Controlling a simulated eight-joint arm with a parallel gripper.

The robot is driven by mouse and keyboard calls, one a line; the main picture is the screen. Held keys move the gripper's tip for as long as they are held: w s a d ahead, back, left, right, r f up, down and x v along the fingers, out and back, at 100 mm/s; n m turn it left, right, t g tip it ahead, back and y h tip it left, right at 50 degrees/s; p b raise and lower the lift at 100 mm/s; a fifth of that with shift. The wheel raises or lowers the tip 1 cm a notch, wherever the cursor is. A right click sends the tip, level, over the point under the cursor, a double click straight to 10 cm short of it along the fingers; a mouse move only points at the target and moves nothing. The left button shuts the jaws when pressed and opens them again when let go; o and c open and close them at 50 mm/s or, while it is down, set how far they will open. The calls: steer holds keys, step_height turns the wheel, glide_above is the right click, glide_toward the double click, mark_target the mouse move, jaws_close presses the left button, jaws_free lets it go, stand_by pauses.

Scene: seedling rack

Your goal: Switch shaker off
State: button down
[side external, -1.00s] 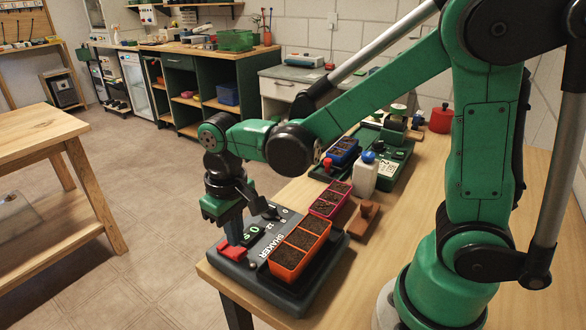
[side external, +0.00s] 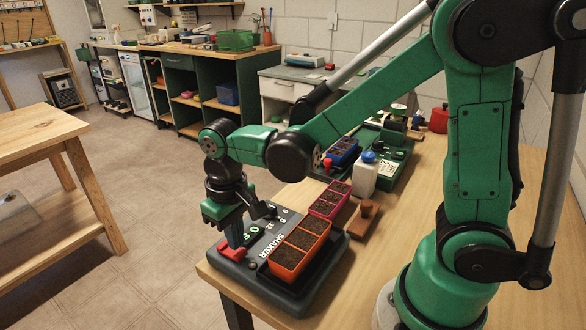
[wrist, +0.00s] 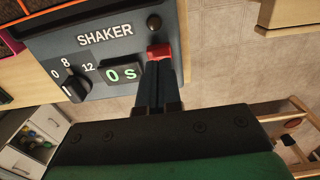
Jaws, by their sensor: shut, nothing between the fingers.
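The shaker (side external: 330,262) is a dark box at the front corner of the bench, with orange trays of soil (side external: 299,246) on it. Its panel, seen in the wrist view (wrist: 190,18), carries a green display (wrist: 122,74) reading "0 s". A black dial (wrist: 73,86) with marks 0, 8 and 12 is beside the display. A red switch (wrist: 160,50) sits at the panel's edge; it also shows in the side view (side external: 229,251). My gripper (side external: 236,242) is shut and empty, fingers pointing down at the red switch and partly hiding it. I cannot tell whether they touch.
A pink tray (side external: 331,199), a wooden stamp-like block (side external: 366,211) and a white bottle with a blue cap (side external: 364,178) stand behind the shaker. A blue tray (side external: 343,152) is farther back. The bench's right part is clear. A wooden table (side external: 45,135) stands to the left.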

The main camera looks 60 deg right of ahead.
mark_target(238, 251)
steer(key=shift+f, duration=0.85)
stand_by(0.3)
steer(key=shift+r, duration=3.55)
steer(key=s+d+r+t, duration=0.2)
steer(key=s+d+t, duration=0.1)
steer(key=d+t, duration=0.2)
steer(key=shift+s+d+t, duration=0.3)
steer(key=shift+t, duration=0.8)
